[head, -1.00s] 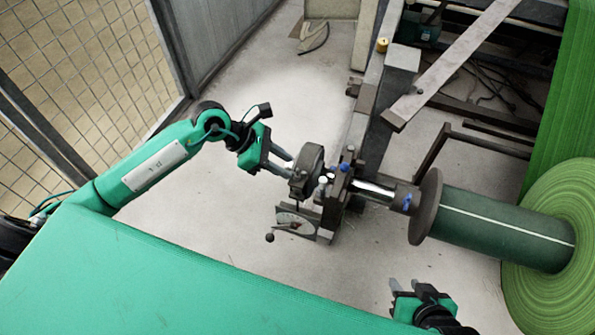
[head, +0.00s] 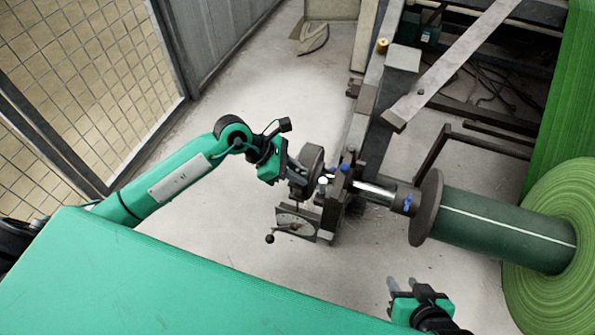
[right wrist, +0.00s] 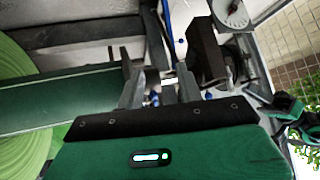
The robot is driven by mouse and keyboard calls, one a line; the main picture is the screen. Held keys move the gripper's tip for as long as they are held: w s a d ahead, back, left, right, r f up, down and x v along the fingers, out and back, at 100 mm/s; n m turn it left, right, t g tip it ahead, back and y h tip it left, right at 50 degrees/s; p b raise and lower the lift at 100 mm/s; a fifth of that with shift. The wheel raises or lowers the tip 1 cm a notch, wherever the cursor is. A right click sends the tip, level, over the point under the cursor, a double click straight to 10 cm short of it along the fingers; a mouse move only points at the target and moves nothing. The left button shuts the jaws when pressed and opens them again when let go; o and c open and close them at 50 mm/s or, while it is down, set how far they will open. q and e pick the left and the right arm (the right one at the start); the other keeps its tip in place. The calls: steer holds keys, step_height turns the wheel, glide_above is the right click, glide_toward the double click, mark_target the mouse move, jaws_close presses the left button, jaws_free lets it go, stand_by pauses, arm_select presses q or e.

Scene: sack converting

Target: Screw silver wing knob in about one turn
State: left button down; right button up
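The silver wing knob (head: 323,181) shows as a small bright spot on the dark clamp block (head: 335,190) at the shaft's end in the head view; its wings are too small to make out. My left gripper (head: 303,181) comes in from the left, its fingers close beside the knob and the dark round disc (head: 312,160). I cannot tell whether the fingers touch the knob or how far apart they are. My right gripper (head: 402,281) is open and empty at the bottom, well away from the knob; its parted fingers also show in the right wrist view (right wrist: 158,90).
A dial plate with a ball-ended lever (head: 295,223) sits below the clamp block. The shaft runs right to a flange (head: 426,207) and a green roll (head: 550,245). A steel frame (head: 375,115) stands behind. Grey floor around the right gripper is clear.

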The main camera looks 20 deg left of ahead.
arm_select(q)
steer(key=shift+f+m+g+b, duration=0.1)
steer(key=shift+m+g+b, duration=0.6)
steer(key=shift+m+b, duration=0.4)
steer(key=shift+g+b, duration=0.3)
steer(key=shift+b, duration=0.25)
steer(key=shift+m+g+b, duration=0.5)
steer(key=shift+m+b, duration=0.2)
steer(key=shift+m, duration=0.2)
arm_select(e)
steer(key=w+a+r+t+y, duration=0.3)
steer(key=w+a+r+t, duration=0.1)
steer(key=t, duration=0.4)
steer(key=shift+w+a+r, duration=0.15)
steer(key=shift+a+r, duration=0.5)
steer(key=shift+r, duration=0.3)
arm_select(q)
steer(key=c, duration=1.5)
jaws_free()
steer(key=shift+o, duration=0.2)
